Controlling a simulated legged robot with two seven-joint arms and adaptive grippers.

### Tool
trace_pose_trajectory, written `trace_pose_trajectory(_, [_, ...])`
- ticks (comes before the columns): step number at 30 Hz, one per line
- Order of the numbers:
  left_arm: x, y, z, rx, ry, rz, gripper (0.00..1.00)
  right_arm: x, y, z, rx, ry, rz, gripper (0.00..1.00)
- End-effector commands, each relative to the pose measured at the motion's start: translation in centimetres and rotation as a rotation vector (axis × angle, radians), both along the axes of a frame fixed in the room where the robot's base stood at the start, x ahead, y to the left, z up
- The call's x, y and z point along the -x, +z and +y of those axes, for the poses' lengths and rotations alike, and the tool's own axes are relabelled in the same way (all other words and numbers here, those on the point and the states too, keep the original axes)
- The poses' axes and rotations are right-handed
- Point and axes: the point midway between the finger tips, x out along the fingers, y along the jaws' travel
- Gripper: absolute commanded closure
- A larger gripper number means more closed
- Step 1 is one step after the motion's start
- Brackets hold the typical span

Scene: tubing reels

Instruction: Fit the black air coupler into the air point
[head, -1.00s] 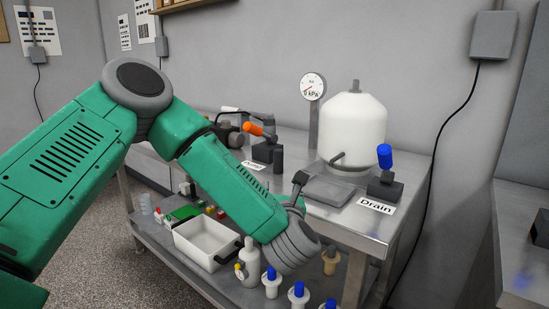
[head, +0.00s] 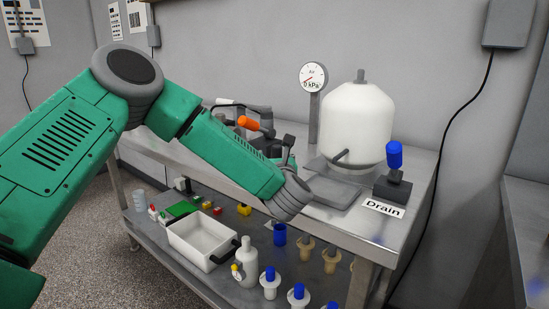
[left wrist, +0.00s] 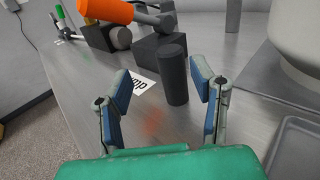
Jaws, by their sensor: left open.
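A black upright cylinder (left wrist: 173,75), which looks like the air coupler, stands on the steel bench in the left wrist view. My left gripper (left wrist: 159,76) is open, with its two blue-padded fingers apart and the cylinder between and just beyond the tips. No contact with it shows. In the head view my left arm hides the cylinder, and the gripper is mostly hidden behind the wrist. I cannot tell for sure which fitting is the air point; a gauge marked Air (head: 313,76) stands beside the white tank (head: 356,125). My right gripper is not in view.
An orange-handled valve (left wrist: 108,12) stands close behind the cylinder, with a partly covered label before it. A grey tray (head: 334,190) and a blue-handled drain valve (head: 394,158) are to the right. The lower shelf holds a white bin (head: 200,243) and several fittings.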

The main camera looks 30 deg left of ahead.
Motion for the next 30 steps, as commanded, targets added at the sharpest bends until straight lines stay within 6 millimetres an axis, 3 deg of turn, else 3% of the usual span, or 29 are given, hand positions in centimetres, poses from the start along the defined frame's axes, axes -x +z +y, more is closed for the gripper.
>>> trace_pose_trajectory(9, [-3.7, 0.2, 2.3, -0.002, 0.001, -0.001, 0.49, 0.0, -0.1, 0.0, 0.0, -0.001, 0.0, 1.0])
trace_pose_trajectory(19, [-4.2, 0.2, 2.9, 0.001, -0.001, -0.001, 0.49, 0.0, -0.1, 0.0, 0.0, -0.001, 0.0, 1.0])
trace_pose_trajectory(23, [-4.3, 0.2, 2.9, 0.001, -0.001, -0.001, 0.95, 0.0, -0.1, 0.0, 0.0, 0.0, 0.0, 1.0])
trace_pose_trajectory(24, [-4.2, 0.2, 2.8, -0.001, -0.001, -0.001, 1.0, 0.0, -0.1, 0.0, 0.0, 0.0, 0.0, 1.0])
trace_pose_trajectory(30, [-4.2, 0.4, 2.7, -0.002, -0.001, -0.002, 1.0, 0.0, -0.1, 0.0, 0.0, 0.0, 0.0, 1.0])
